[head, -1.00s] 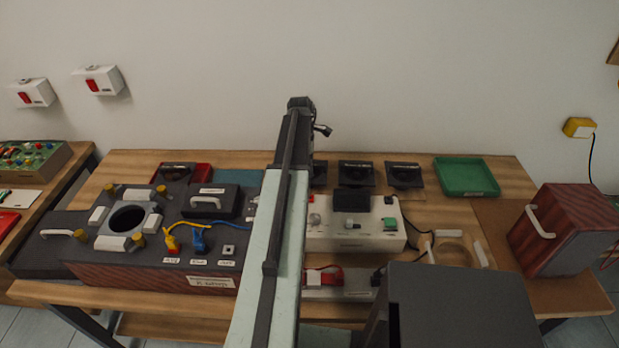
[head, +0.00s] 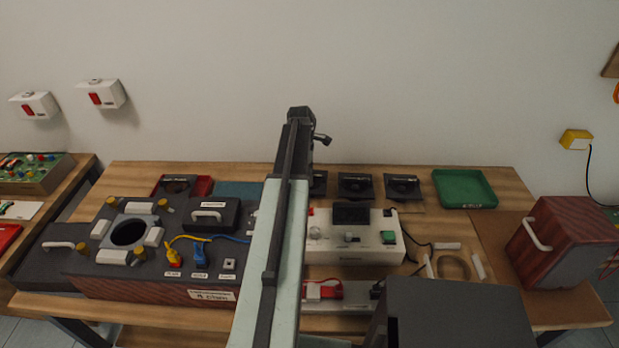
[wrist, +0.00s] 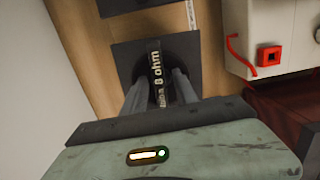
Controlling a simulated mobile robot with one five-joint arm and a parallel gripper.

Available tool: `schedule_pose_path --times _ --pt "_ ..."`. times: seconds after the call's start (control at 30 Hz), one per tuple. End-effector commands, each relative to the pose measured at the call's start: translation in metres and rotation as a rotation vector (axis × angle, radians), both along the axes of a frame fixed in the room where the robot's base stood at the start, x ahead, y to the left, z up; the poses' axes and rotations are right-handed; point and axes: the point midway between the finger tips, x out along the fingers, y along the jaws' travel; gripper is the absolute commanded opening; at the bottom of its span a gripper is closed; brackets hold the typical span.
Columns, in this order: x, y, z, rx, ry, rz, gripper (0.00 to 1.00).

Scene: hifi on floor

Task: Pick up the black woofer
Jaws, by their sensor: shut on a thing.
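A black square speaker driver (wrist: 155,60) with a round centre and a white "8 ohm" label lies under my gripper in the wrist view. My gripper (wrist: 160,82) is shut on its raised middle, one finger on each side of the label. I cannot read the first word of the label. In the head view a black driver (head: 319,184) shows partly behind my arm, and my gripper is hidden there. Two similar black drivers stand to its right, one in the middle (head: 355,186) and one farther right (head: 402,187). Whether the held driver is clear of the table I cannot tell.
A white tester box (head: 350,240) stands in front of the drivers. A red tray (head: 204,184) with a black part is to the left, behind a dark cabinet (head: 150,286). A green tray (head: 465,188) and a reddish cabinet (head: 565,242) are to the right. The wall is close behind.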

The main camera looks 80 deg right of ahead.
Motion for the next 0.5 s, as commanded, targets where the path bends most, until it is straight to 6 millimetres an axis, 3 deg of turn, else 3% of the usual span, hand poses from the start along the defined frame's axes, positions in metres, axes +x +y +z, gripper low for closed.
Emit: schedule_pose_path --times 0.03,0.3,0.5 --pt "0.0 0.0 0.017 0.0 0.0 0.0 0.0" --pt "0.0 0.0 0.072 0.0 0.001 0.001 0.0" --pt "0.0 0.0 0.089 0.0 0.0 0.001 0.0"
